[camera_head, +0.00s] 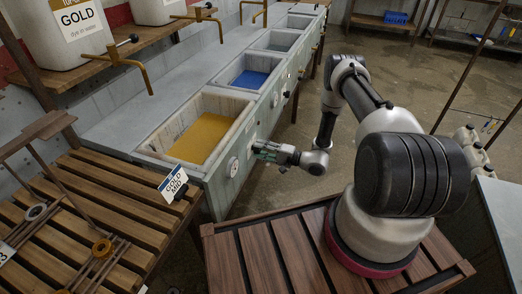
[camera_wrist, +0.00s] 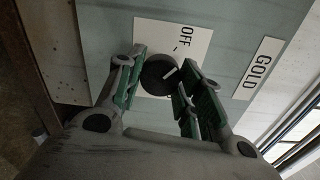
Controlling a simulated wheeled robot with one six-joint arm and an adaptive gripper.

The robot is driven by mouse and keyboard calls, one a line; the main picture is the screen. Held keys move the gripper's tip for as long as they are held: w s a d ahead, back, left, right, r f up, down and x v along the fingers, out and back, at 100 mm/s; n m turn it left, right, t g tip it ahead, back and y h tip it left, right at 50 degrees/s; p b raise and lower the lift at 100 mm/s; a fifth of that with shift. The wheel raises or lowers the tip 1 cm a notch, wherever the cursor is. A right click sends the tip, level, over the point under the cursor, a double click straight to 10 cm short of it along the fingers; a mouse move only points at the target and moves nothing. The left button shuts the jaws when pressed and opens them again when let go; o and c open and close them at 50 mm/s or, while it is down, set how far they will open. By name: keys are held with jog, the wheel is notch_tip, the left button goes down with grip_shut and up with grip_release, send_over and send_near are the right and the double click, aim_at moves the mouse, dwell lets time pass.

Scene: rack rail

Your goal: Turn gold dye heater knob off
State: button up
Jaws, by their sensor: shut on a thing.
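The gold dye heater knob (camera_wrist: 155,76) is round and black with a white pointer line. It sits on a white plate (camera_wrist: 150,34) marked OFF, beside a GOLD label (camera_wrist: 257,68). The pointer slants toward the upper right in the wrist view, and a short tick lies by the OFF lettering. My gripper (camera_wrist: 165,68) is shut on the knob, with one green-padded finger on each side.
A white round dial (camera_head: 233,167) is on the vat front, left of my gripper. More vats, including a blue one (camera_head: 251,79), run away along the row.

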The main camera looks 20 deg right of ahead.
jog(key=shift+f+n, duration=0.1)
jog(key=shift+n, duration=0.7)
jog(key=o, duration=1)
jog(key=v, duration=1.2)
